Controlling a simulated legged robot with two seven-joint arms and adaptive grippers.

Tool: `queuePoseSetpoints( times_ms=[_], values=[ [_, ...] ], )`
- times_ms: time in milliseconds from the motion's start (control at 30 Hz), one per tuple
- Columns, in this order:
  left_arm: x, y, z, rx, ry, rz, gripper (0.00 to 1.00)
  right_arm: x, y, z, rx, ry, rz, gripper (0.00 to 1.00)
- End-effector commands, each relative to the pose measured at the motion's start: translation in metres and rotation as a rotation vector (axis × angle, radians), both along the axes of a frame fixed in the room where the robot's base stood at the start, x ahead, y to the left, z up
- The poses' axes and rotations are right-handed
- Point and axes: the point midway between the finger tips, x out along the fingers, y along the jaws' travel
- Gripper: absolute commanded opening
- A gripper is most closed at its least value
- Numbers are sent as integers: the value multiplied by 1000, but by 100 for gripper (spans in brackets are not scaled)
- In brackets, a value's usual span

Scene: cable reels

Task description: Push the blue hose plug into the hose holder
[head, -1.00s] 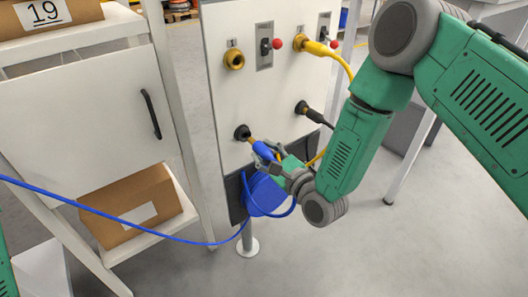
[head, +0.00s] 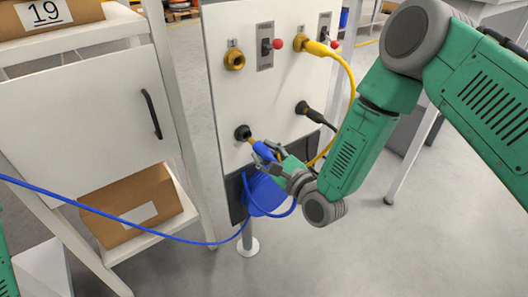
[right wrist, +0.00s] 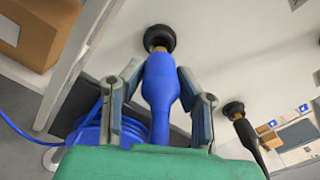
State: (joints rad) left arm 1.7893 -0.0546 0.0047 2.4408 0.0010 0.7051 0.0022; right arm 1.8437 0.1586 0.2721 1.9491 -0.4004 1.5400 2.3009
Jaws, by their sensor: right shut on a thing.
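The blue hose plug (head: 264,151) is in my right gripper (head: 268,152), in front of the white panel. In the right wrist view the blue plug (right wrist: 160,90) stands between the two fingers of my right gripper (right wrist: 160,92). Its brass tip meets the black hose holder (right wrist: 160,38); how deep it sits I cannot tell. In the head view the hose holder (head: 242,132) is the black ring at the panel's lower left. A sliver of my left arm shows at the left edge; its gripper is out of view.
A brass fitting (head: 234,60) and a switch (head: 265,46) are above. A yellow hose plug (head: 316,47) and a black plug (head: 312,112) sit at right. The blue hose reel (head: 264,196) hangs below. A cabinet (head: 90,110) and cardboard box (head: 130,205) stand at left.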

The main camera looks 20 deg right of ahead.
Motion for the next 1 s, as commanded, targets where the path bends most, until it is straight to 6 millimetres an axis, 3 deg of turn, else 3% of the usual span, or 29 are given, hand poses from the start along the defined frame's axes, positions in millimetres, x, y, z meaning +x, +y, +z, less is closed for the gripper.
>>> queuePoseSetpoints(
  times_ms=[1000],
  values=[
    [0,0,-5,0,0,0,42,15,6,1,0,-3,1,0]
  ],
)
